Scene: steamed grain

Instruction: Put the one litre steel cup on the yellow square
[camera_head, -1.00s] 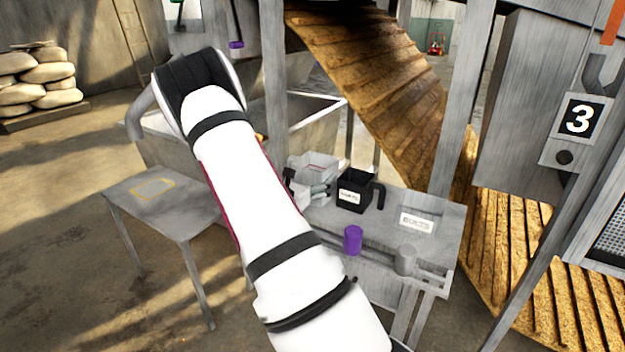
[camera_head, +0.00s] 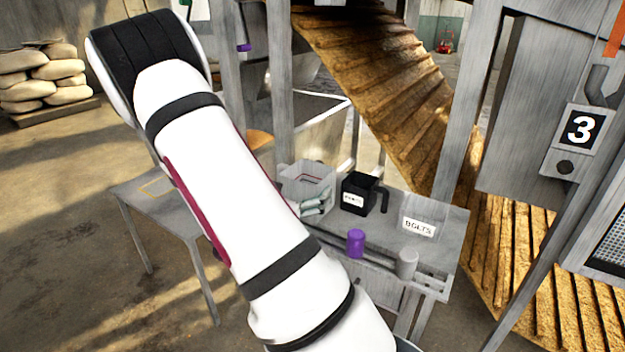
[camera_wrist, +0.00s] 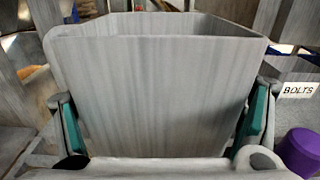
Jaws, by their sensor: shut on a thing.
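The steel cup (camera_wrist: 160,85), grey and open-topped with straight walls, fills the middle of the wrist view. The teal pads of my gripper (camera_wrist: 162,118) press on its two sides, so my gripper is shut on it. In the head view the cup (camera_head: 307,178) is upright at the left of the right-hand table, beside the black jug. How far it is above the table I cannot tell. The yellow square (camera_head: 157,187) is an outline on the left table, partly hidden by my arm.
A black jug (camera_head: 356,195), a purple cylinder (camera_head: 355,243), a grey cylinder (camera_head: 406,263) and a BOLTS label (camera_head: 418,228) are on the right-hand table (camera_head: 445,222). The left table (camera_head: 185,205) looks clear around the square. A sloping wooden chute (camera_head: 380,90) stands behind.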

